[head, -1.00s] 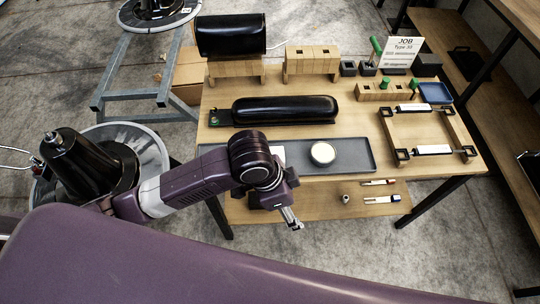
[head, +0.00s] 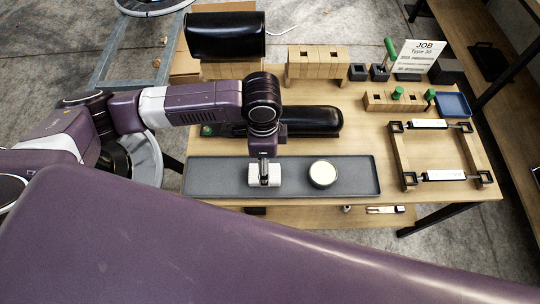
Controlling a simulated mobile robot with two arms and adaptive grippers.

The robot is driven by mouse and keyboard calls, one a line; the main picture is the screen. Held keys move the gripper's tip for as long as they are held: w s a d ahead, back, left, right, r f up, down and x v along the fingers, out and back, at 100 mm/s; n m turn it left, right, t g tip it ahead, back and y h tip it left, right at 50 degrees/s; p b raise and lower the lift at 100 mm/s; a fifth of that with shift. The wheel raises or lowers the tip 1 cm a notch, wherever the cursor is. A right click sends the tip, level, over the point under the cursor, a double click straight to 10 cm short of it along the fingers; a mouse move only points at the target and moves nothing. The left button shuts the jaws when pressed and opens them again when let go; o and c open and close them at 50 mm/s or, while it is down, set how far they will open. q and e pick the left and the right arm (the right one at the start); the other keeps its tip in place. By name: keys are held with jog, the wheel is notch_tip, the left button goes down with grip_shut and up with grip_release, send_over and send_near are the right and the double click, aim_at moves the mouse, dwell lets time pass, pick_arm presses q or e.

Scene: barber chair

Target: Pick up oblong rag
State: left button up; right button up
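The oblong rag (head: 274,181) is a small pale, folded-looking piece on the grey tray (head: 215,176), left of a round tin with a cream top (head: 323,173). My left gripper (head: 264,176) points down right at the rag, its fingers overlapping the rag's middle. The rag shows on both sides of the fingers. I cannot tell whether the fingers are closed on it or whether it is off the tray. My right gripper is not in view.
Behind the tray lies a long black cushion (head: 311,122), partly behind my arm. A black headrest (head: 225,36) stands farther back. A wooden frame with white rollers (head: 443,175) stands right. Wooden blocks (head: 317,62), a job sign (head: 416,56) and a blue tray (head: 453,104) are at the back.

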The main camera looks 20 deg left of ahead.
pick_arm(q)
jog(key=shift+w+a+f, duration=0.1)
jog(key=shift+w+f, duration=0.25)
jog(key=shift+f, duration=0.3)
jog(key=f, duration=0.4)
jog(key=shift+s+a+p, duration=0.1)
jog(key=shift+s+p, duration=0.15)
jog(key=shift+p, duration=0.1)
notch_tip(320, 180, down, 2)
jog(key=shift+w+f, duration=0.1)
jog(key=shift+w, duration=0.05)
jog(key=shift+f, duration=0.1)
jog(key=c, duration=1.2)
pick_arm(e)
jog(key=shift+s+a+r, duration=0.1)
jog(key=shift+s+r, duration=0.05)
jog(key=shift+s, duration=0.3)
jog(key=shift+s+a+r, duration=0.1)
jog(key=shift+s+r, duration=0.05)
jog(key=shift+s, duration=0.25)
pick_arm(q)
jog(key=shift+r, duration=0.2)
jog(key=shift+c, duration=0.2)
